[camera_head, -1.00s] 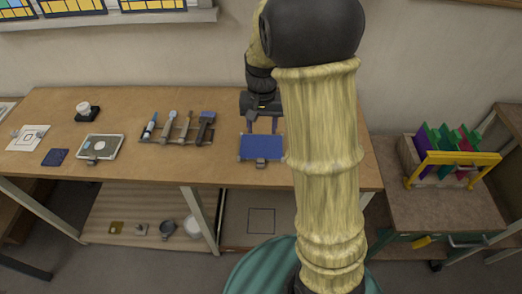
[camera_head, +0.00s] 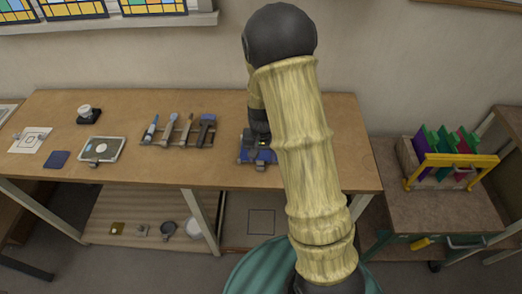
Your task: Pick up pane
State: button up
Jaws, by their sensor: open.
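A blue rectangular panel, which looks like the pane (camera_head: 244,157), lies flat on the wooden workbench (camera_head: 225,181), right of its middle. A small grey clip-like part sits at its front edge. My gripper (camera_head: 256,146) is low over this panel and covers much of it. The gripper is open; its fingertips are mostly hidden, and I cannot tell whether they touch the panel. My own arm hides the bench to the right of it.
A tool rack (camera_head: 178,140) with several brushes lies left of the panel. Further left are a grey framed plate (camera_head: 101,149), a dark blue square (camera_head: 57,159) and a white-topped jar (camera_head: 86,111). A crate with coloured sheets (camera_head: 447,161) stands at right.

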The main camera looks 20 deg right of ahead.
aim_at(260, 166)
jog(key=shift+w+a+f+p, duration=0.15)
jog(key=shift+f+p, duration=0.25)
jog(key=shift+f, duration=0.9)
jog(key=shift+a+f+p, duration=0.1)
jog(key=shift+f+p, duration=0.25)
jog(key=shift+f, duration=0.95)
jog(key=shift+c, duration=0.2)
grip_shut()
